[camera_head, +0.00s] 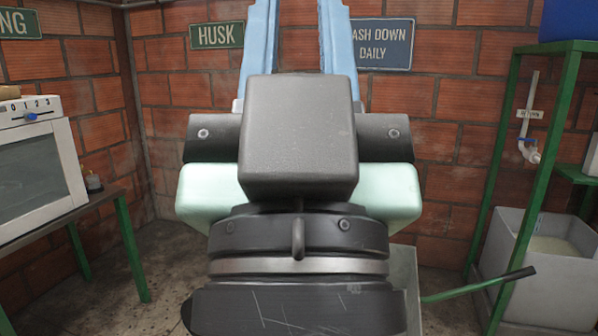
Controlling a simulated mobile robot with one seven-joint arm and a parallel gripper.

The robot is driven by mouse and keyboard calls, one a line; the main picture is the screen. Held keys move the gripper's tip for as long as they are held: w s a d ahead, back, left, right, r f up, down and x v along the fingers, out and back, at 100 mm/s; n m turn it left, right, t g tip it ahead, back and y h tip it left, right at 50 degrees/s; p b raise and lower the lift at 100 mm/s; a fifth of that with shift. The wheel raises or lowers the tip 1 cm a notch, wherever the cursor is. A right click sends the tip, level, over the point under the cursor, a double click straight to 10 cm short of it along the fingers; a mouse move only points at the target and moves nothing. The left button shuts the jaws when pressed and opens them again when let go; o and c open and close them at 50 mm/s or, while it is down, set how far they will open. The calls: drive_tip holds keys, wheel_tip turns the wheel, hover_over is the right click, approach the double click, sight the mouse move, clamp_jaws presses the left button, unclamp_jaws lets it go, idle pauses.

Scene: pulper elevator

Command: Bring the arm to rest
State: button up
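A dark grey block with a black, bolted round collar and a metal ring fills the middle of the head view; it looks like part of my own arm, close to the camera. No gripper fingers show, so I cannot tell where my gripper is or what it holds. The dark parts hide much of a pale green body (392,197) and the lower ends of two blue rails (339,40) that rise behind them.
At right are a green frame (545,165), a grey tank (510,240) and a green-and-black bar (480,286). Brick walls (440,150) close the back.

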wheel_tip(320, 180, up, 25)
drive_tip(key=p, duration=2.2)
drive_tip(key=shift+p, duration=0.35)
